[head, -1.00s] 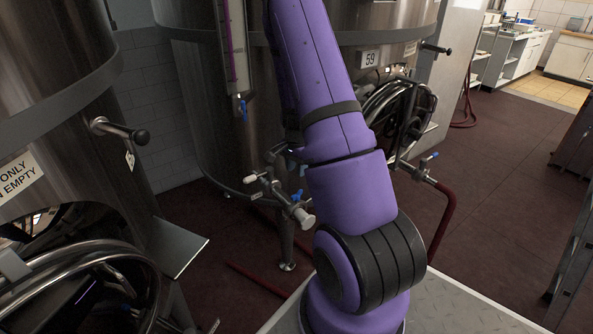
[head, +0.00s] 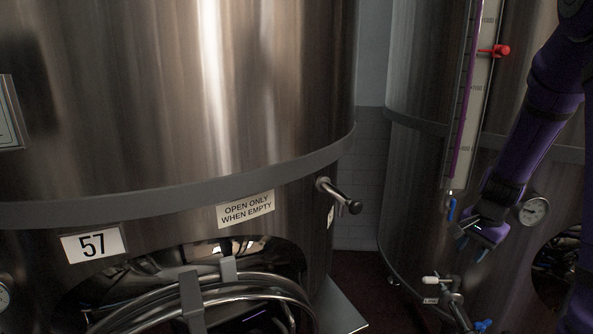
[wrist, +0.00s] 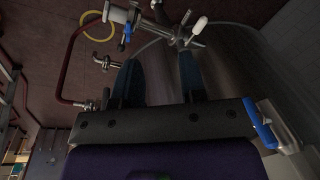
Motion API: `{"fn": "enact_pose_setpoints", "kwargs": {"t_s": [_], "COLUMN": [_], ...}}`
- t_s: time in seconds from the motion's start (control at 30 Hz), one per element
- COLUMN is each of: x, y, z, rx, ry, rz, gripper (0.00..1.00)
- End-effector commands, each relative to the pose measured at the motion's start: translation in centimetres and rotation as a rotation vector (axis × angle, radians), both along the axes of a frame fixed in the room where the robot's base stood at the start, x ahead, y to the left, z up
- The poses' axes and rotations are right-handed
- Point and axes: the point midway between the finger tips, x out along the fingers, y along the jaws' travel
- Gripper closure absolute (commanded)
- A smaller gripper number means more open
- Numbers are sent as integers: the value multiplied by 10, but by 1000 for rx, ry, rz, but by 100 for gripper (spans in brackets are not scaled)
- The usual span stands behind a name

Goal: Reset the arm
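My purple arm hangs down along the right side of the head view, and its gripper (head: 471,247) points downward in front of the right-hand steel tank (head: 415,170). In the wrist view, the two dark blue fingers of my gripper (wrist: 159,65) stand apart with nothing held between them. The gripper is above a valve with a white handle (head: 438,281) and beside the sight tube's blue tap (head: 451,209). Whether it touches the tank cannot be told.
A round gauge (head: 533,210) sits right of the gripper. In the wrist view, pipe valves (wrist: 122,16) lie beyond the fingers, and dark red floor (wrist: 60,50) is left.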

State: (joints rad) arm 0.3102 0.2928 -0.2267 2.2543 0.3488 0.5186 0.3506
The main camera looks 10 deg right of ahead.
Motion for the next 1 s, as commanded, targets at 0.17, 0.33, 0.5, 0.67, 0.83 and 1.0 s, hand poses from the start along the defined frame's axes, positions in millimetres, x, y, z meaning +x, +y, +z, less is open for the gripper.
{"fn": "enact_pose_setpoints", "kwargs": {"t_s": [0.17, 0.33, 0.5, 0.67, 0.83, 1.0], "x": [-8, -26, -51, -81, -117, -155], "y": [43, 81, 116, 145, 171, 191], "z": [55, 100, 138, 168, 192, 210], "rx": [-15, -42, -79, -126, -188, -261], "ry": [-64, -116, -160, -200, -237, -269], "rz": [172, 333, 494, 640, 791, 933], "gripper": [62, 62, 62, 62, 62, 62]}}
